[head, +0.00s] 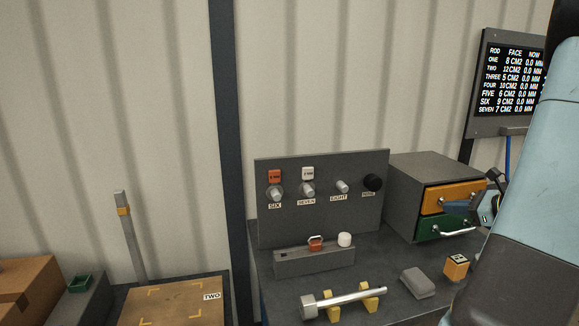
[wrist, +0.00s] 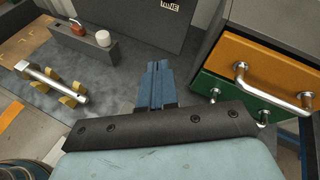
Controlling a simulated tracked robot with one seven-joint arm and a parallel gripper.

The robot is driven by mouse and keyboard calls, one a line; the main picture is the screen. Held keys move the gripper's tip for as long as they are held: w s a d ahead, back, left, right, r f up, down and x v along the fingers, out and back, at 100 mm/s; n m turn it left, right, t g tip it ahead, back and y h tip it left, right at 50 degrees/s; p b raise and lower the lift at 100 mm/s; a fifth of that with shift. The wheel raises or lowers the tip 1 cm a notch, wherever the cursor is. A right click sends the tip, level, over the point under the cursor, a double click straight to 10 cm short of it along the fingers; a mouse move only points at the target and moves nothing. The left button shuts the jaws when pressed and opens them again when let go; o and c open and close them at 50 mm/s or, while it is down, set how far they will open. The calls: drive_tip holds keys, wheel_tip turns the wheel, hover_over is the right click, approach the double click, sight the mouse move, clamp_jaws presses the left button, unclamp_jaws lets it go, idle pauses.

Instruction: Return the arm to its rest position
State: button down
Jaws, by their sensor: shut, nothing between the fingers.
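My gripper (wrist: 158,66) is shut and empty in the wrist view, its blue fingers together above the dark bench top. In the head view my gripper (head: 490,207) is partly hidden by my pale blue arm at the right, in front of the drawer cabinet. From this view it is unclear how far it is from the drawer handles.
The cabinet has an orange drawer (head: 449,196) and a green drawer (head: 440,224), both apparently shut. A coupler panel (head: 325,215), a metal rod (head: 345,299) on yellow supports, a grey block (head: 417,283) and an orange cube (head: 456,266) are on the bench.

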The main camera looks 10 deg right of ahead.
drive_tip(key=s+a+r+n+g, duration=0.2)
drive_tip(key=a+r+n+g, duration=0.15)
drive_tip(key=a+n, duration=0.55)
drive_tip(key=s+a+r+n+g, duration=0.2)
drive_tip(key=a+n+g, duration=0.2)
drive_tip(key=a, duration=1)
drive_tip(key=s+a+r+n+h, duration=0.3)
drive_tip(key=s+a+n, duration=0.1)
drive_tip(key=s+n, duration=0.2)
drive_tip(key=s+a+r+n+t+h, duration=0.1)
drive_tip(key=s+a+r+n+h, duration=0.2)
drive_tip(key=s+n, duration=0.4)
drive_tip(key=shift+a+n, duration=0.7)
drive_tip(key=shift+a, duration=0.05)
